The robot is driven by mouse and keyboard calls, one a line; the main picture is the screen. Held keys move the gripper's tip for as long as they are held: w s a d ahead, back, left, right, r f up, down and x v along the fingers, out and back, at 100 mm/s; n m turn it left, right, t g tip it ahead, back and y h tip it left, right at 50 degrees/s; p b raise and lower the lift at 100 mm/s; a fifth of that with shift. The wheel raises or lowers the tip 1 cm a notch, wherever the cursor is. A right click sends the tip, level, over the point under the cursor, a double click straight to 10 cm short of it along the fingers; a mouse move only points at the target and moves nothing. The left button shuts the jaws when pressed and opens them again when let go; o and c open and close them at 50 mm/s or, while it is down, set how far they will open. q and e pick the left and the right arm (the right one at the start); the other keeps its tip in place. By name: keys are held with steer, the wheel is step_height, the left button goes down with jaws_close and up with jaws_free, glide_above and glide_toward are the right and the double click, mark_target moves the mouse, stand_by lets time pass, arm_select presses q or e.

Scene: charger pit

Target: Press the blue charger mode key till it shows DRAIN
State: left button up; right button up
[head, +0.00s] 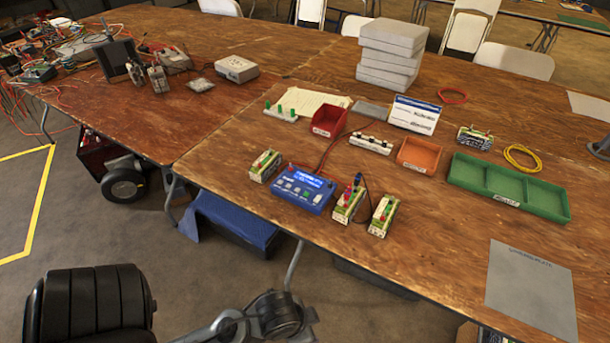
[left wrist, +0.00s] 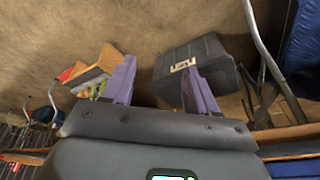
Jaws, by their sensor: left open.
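The blue charger (head: 305,188) lies near the front edge of the wooden table in the head view. It has a lit blue screen and several small keys on its top. The screen text and key labels are too small to read, so I cannot tell which mode shows. A red lead runs back from it. My left gripper shows in the left wrist view (left wrist: 160,92), with its two purple fingers apart and nothing between them. It points at the floor area, away from the charger. Its fingers do not show in the head view. My right gripper is not in view.
Battery packs stand left (head: 265,166) and right (head: 348,203) of the charger. Behind are a red bin (head: 331,118), orange bin (head: 419,155) and green tray (head: 510,187). A grey mat (head: 530,287) lies at right. A dark crate (left wrist: 205,62) stands on the floor.

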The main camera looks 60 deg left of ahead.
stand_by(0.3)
arm_select(q)
jaws_close()
stand_by(1.6)
